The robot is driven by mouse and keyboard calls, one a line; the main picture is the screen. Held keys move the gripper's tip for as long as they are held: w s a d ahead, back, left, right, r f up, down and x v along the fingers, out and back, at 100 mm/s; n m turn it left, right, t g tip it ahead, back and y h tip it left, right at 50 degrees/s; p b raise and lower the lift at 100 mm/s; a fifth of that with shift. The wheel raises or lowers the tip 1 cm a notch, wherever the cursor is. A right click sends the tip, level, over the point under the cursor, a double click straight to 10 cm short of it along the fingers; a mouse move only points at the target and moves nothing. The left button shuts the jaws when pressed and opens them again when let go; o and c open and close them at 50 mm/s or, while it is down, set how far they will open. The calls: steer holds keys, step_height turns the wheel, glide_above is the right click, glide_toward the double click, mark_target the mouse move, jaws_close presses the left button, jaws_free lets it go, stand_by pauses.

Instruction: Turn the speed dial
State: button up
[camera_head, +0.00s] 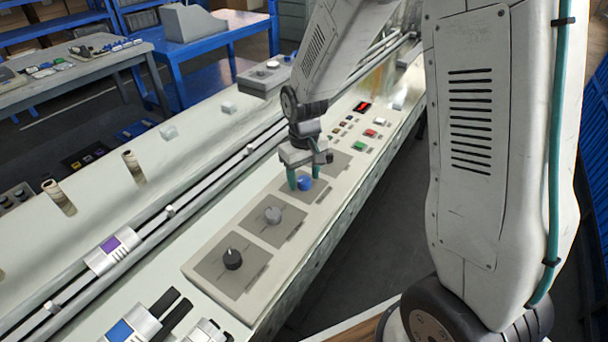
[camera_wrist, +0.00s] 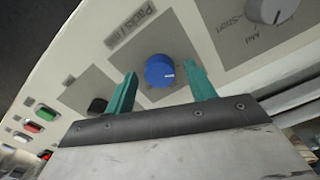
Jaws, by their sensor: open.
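A blue dial (camera_head: 305,183) sits on a grey plate of the control panel (camera_head: 325,207). My gripper (camera_head: 304,186) is directly over it, with one teal finger on each side. In the wrist view the blue dial (camera_wrist: 159,71) shows between the two open fingers of my gripper (camera_wrist: 162,88), with a gap on both sides. A label reading "Packs / min" is printed beside it. A grey dial (camera_head: 273,215) and a black dial (camera_head: 233,259) sit on plates nearer the front. The grey dial also shows in the wrist view (camera_wrist: 271,8), with "Short" and "Mid" printed near it.
A black knob (camera_wrist: 97,105) is close to one finger. A rail conveyor carrying packs (camera_head: 112,250) runs along the panel's left.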

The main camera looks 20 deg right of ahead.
steer(key=c, duration=1)
steer(key=m, duration=0.5)
steer(key=shift+m, duration=0.4)
steer(key=m, duration=0.6)
steer(key=o, duration=1)
